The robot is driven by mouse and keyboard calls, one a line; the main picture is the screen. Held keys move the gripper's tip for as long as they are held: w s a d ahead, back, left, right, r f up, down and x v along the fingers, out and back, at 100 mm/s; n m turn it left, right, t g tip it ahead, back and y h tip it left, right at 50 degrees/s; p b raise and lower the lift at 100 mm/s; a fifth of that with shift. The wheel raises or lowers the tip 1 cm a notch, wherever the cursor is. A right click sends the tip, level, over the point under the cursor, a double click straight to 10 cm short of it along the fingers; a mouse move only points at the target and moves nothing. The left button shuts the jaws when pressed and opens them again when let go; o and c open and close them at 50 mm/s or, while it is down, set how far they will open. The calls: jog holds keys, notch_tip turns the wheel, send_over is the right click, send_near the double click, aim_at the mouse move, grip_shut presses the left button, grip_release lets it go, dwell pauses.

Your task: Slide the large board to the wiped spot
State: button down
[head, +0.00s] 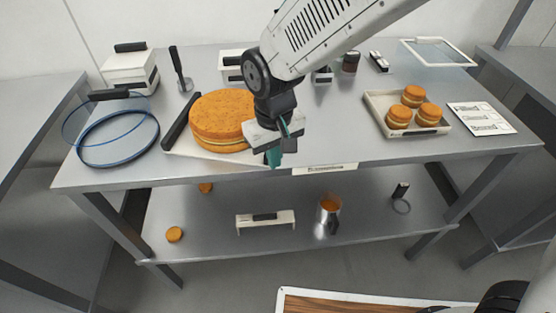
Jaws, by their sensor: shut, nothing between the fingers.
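A pale board (182,146) with a black bar along its left side lies near the front of the steel table. A large round orange-brown filled cake (222,118) sits on it and covers most of it. My gripper (274,158) is shut and empty, with its fingers pointing down by the board's right end near the table's front edge. The gripper and wrist hide that end, so I cannot tell whether they touch the board. No wiped spot can be made out clearly on the bare steel.
A blue ring (117,140) stands left of the board. A tray (440,130) with three small filled rounds and a printed card (482,117) lie at right. Bare steel (335,125) lies between my gripper and the tray. The lower shelf (360,225) holds several items.

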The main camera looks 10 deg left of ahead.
jog(key=shift+w+a, duration=0.55)
jog(key=shift+w, duration=0.1)
